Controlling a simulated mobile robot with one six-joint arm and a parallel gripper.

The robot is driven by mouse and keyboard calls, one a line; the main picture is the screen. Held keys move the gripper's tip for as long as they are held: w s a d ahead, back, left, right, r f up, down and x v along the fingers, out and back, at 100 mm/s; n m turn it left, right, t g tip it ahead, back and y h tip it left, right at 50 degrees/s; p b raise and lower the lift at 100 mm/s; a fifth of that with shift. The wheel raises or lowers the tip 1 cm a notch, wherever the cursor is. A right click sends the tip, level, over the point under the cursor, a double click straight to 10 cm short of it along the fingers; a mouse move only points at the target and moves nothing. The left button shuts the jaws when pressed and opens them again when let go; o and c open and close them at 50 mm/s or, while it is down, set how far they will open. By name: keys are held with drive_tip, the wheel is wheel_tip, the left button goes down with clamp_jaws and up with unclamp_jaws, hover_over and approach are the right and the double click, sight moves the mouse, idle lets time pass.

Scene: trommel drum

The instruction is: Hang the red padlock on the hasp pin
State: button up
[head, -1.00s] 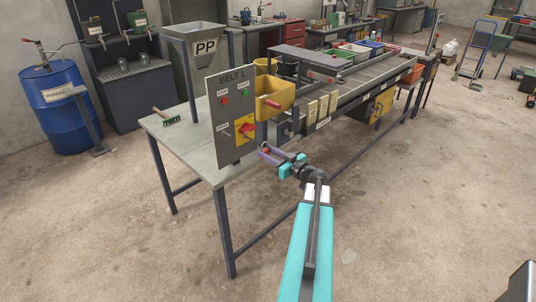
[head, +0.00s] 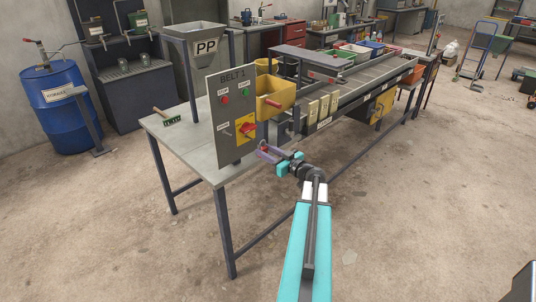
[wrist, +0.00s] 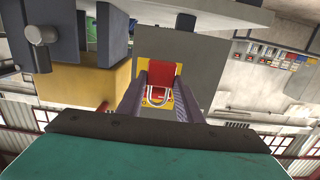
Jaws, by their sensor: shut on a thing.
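My gripper (head: 268,153) is shut on the red padlock (wrist: 164,74), just in front of the upright BELT 1 panel (head: 229,115). In the wrist view the padlock sits between the fingertips, its pale looped shackle pointing down in the picture. The padlock is too small to make out clearly in the head view. The yellow switch plate (head: 240,122) with a red knob (head: 247,129) is on the panel; in the wrist view the plate (wrist: 144,62) lies behind the padlock and is partly covered by it. I cannot make out the hasp pin.
A yellow bin (head: 277,95) stands right of the panel, beside the conveyor (head: 364,83). The floor in front is clear.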

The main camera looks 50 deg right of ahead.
drive_tip(key=shift+w+d+f+b, duration=0.2)
drive_tip(key=shift+w+b, duration=0.8)
drive_tip(key=shift+w, duration=0.65)
drive_tip(key=shift+w+d+f+b, duration=0.15)
drive_tip(key=shift+w+b, duration=0.85)
drive_tip(key=shift+w, duration=0.6)
drive_tip(key=shift+w+a+r, duration=0.1)
drive_tip(key=shift+w, duration=0.1)
drive_tip(key=shift+w+f+p, duration=0.3)
drive_tip(key=shift+w+p, duration=0.15)
drive_tip(key=shift+p, duration=0.5)
drive_tip(key=shift+f, duration=0.1)
drive_tip(key=o, duration=1.2)
drive_tip(key=s+a+b, duration=0.1)
drive_tip(key=s, duration=1.2)
drive_tip(key=shift+s+r+b, duration=0.3)
drive_tip(key=shift+s+b, duration=0.05)
drive_tip(key=shift+b, duration=0.05)
